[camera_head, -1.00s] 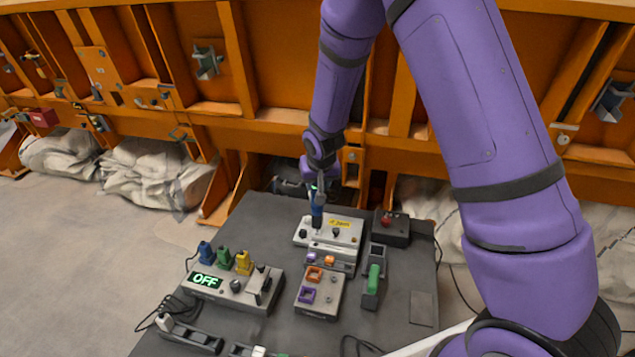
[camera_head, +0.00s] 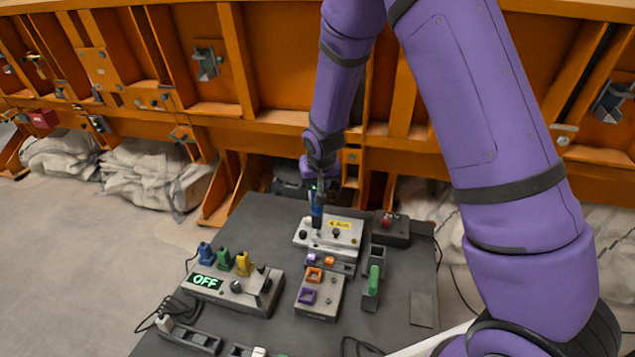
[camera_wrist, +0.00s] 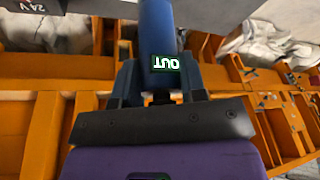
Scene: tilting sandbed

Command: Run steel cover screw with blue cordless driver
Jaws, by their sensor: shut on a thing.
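My gripper (camera_head: 318,187) is shut on the blue cordless driver (camera_head: 317,212), which it holds upright with its tip down at the left part of a light grey box with a yellow label (camera_head: 340,225). In the wrist view the blue driver (camera_wrist: 158,35) stands between the two fingers, and its small display reads "OUT", upside down. A dark screw head (camera_head: 336,233) seems to show on the box, right of the driver. The driver's tip and whatever lies under it are too small to make out.
Left on the dark table (camera_head: 225,240) is a panel reading "OFF" (camera_head: 206,281) with blue, green and yellow plugs. In front stand a block with orange and purple sockets (camera_head: 318,296) and a green-handled tool (camera_head: 374,280). A red-button box (camera_head: 390,226) stands right.

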